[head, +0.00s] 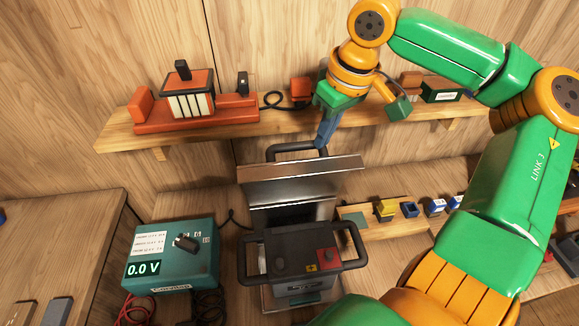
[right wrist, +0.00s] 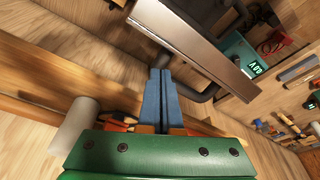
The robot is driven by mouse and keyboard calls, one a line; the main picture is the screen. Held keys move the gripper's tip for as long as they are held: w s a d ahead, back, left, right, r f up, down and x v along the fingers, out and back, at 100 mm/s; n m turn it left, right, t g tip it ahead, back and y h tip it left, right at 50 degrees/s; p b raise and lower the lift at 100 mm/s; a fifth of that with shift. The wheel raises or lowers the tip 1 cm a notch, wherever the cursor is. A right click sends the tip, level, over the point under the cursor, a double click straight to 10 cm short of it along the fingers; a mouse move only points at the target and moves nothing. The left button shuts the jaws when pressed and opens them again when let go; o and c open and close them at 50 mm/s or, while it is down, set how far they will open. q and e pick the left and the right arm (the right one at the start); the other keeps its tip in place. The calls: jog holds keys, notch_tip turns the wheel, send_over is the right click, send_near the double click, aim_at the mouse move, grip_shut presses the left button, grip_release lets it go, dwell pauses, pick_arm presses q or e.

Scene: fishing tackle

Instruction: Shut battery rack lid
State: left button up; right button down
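The battery rack's lid (head: 300,172) is a metal panel standing raised at the back of the rack, with a dark bar handle (head: 290,148) behind its top edge. In the right wrist view the lid (right wrist: 190,45) runs across the top, with the dark handle (right wrist: 206,94) beside it. A grey battery (head: 288,262) with a red cap sits uncovered in front of the lid. My right gripper (head: 325,136) is behind the lid, by the handle's right end. Its blue fingers (right wrist: 160,75) are together with nothing visible between them; I cannot tell whether they touch the handle. My left gripper is out of view.
A wooden shelf (head: 190,133) behind holds an orange rack and small boxes. A teal meter (head: 172,258) reading 0.0 V stands left of the battery. Small coloured blocks (head: 386,209) line a wooden strip at right. My right arm fills the right side.

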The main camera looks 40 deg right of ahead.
aim_at(328, 158)
jog(key=shift+s+f, duration=0.1)
jog(key=shift+f, duration=0.1)
jog(key=shift+s+a+f, duration=0.15)
jog(key=shift+s+a, duration=0.15)
jog(key=shift+s, duration=0.1)
jog(key=shift+s+a+f, duration=0.1)
jog(key=shift+s+a, duration=0.15)
jog(key=shift+s, duration=0.35)
jog(key=shift+s+a+f, duration=0.1)
jog(key=shift+s+a, duration=0.15)
jog(key=shift+s, duration=0.3)
jog(key=shift+s+a+f+b, duration=0.3)
jog(key=shift+s+a, duration=0.1)
jog(key=shift+s, duration=0.35)
jog(key=shift+s+a+f+b, duration=0.25)
jog(key=shift+s+a, duration=0.15)
jog(key=shift+s, duration=0.3)
jog(key=shift+f, duration=0.1)
